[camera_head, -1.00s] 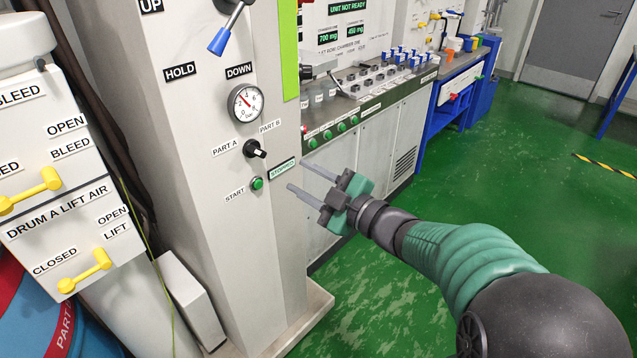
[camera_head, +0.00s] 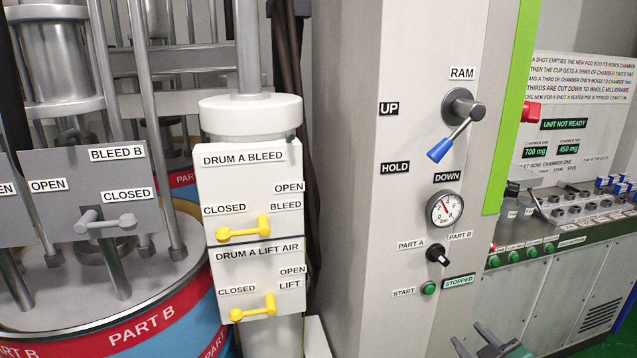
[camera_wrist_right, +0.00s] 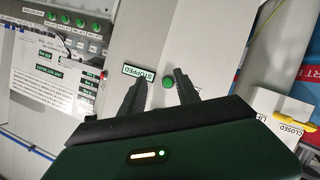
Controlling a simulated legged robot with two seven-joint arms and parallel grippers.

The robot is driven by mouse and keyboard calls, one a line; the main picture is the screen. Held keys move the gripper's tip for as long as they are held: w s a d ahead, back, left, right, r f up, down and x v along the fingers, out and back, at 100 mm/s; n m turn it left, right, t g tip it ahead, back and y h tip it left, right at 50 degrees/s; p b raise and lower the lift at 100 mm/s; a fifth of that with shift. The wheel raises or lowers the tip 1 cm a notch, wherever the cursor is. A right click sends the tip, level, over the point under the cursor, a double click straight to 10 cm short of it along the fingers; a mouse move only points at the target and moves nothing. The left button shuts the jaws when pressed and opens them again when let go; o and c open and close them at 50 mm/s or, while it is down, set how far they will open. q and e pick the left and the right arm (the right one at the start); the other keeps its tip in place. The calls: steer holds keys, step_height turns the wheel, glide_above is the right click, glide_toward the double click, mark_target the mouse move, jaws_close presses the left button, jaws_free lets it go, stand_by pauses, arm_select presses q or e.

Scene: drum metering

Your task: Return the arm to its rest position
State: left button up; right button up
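My right gripper (camera_head: 480,345) shows only by its fingertips at the bottom edge of the head view. In the right wrist view its two dark fingers (camera_wrist_right: 160,92) stand apart with nothing between them, in front of the grey control column (camera_head: 375,250). The green START button (camera_wrist_right: 168,82) and the STOPPED sign (camera_wrist_right: 139,72) lie beyond the fingertips; the gripper appears clear of them. In the head view the START button (camera_head: 428,288) sits below the black PART A/PART B knob (camera_head: 437,256). My left gripper is not in view.
The blue-tipped RAM lever (camera_head: 440,150) points down-left above the gauge (camera_head: 445,209). Yellow handles of DRUM A BLEED (camera_head: 243,231) and DRUM A LIFT AIR (camera_head: 254,310) stick out at left. A Part B drum (camera_head: 140,330) stands far left. A bench (camera_head: 560,250) with pods stands right.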

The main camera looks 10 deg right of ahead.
steer(key=s+a+f+m+g+y, duration=0.1)
steer(key=s+a+f+m+g, duration=0.1)
steer(key=s+a+f+g, duration=0.5)
steer(key=s+a+f+m+g+y, duration=0.1)
steer(key=s+a+f+m+g, duration=0.15)
steer(key=a+f, duration=0.75)
step_height(320, 180, up, 14)
steer(key=s+g+p, duration=0.2)
steer(key=p, duration=1.4)
steer(key=shift+s+a+r, duration=0.25)
steer(key=shift+s+a, duration=0.15)
steer(key=shift+a, duration=0.05)
steer(key=shift+d, duration=0.1)
